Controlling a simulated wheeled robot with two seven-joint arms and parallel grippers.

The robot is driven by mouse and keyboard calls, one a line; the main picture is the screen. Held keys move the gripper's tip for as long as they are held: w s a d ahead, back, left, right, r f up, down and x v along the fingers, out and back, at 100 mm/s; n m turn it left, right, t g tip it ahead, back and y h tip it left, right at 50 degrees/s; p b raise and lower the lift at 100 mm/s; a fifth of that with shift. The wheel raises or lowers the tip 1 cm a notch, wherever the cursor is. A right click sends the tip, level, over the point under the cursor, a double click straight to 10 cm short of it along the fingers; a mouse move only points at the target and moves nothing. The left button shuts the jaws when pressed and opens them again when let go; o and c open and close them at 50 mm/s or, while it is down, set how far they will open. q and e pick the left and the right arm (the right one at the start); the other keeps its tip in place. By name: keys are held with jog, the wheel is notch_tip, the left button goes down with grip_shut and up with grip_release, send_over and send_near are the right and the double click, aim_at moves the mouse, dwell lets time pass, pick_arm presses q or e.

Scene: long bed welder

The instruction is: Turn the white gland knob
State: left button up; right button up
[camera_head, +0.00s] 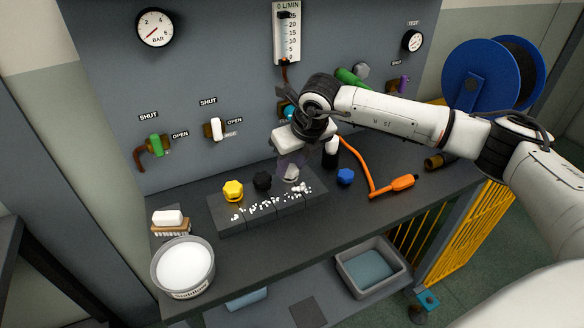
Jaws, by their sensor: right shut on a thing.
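The white gland knob (291,174) sits on the dark stepped block (238,222) on the bench, in line with a yellow knob (233,191) and a black knob (262,180). My right gripper (291,168) reaches down over the white knob from above and is shut on it. The fingers look faint and partly cover the knob, so its exact turn angle is hard to see. My left gripper is not in view.
White pellets lie along the block's front. A blue knob (345,176) and an orange torch (398,183) with its hose lie to the right. A tub of white powder (184,266) and a brush (170,228) stand left. The wall panel with valves rises behind.

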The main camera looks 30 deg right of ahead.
jog(key=m+b, duration=0.1)
jog(key=m, duration=0.1)
jog(key=m+h+b, duration=0.1)
jog(key=m, duration=0.1)
jog(key=shift+w+a+h+b, duration=0.1)
jog(key=shift+a+h+b, duration=0.05)
jog(key=shift+h+b, duration=0.2)
jog(key=shift+r+m+h+b, duration=0.1)
jog(key=shift+m+h+b, duration=0.25)
jog(key=shift+m+b, duration=0.6)
jog(key=shift+m+p, duration=0.25)
jog(key=shift+p, duration=0.05)
jog(key=o, duration=1)
jog(key=shift+o, duration=0.2)
jog(key=v, duration=1)
jog(key=shift+r+b, duration=0.2)
jog(key=shift+b, duration=0.1)
jog(key=shift+w, duration=0.1)
